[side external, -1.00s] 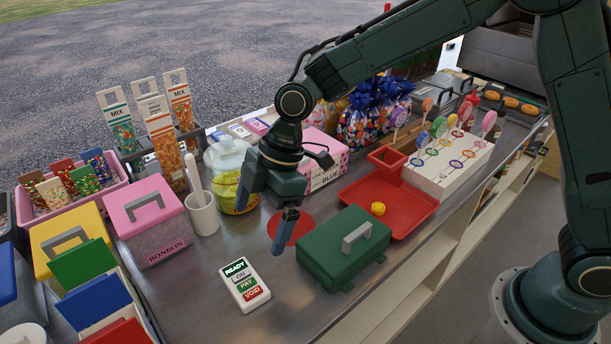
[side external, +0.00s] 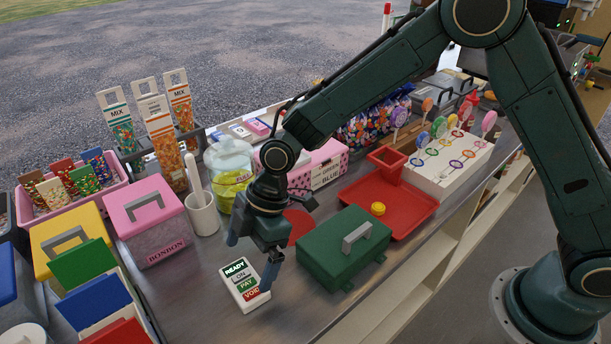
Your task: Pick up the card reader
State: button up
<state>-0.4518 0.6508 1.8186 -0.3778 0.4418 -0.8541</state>
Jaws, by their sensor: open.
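The card reader (side external: 241,282) is a small white block with dark, green and red labels, among them READY, PAY and VOID. It lies flat on the metal counter near its front edge. My gripper (side external: 250,258) is open and points down at the card reader. One finger shows behind the reader's far left end, the other overlaps its right side in the picture. I cannot tell whether either finger touches it. Nothing is between the fingers above the reader.
A green box with a grey handle (side external: 345,252) stands close on the right. The pink BONBON box (side external: 150,230) and a white cup (side external: 202,215) stand behind left. A red disc (side external: 298,226) and red tray (side external: 408,213) lie beyond. Bare counter (side external: 190,295) surrounds the reader.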

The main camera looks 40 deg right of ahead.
aim_at(244, 277)
jog(key=shift+x, duration=2.45)
jog(key=shift+s+d, duration=0.1)
jog(key=c, duration=0.8)
jog(key=shift+o, duration=0.2)
jog(key=shift+r, duration=0.1)
notch_tip(244, 277, up, 20)
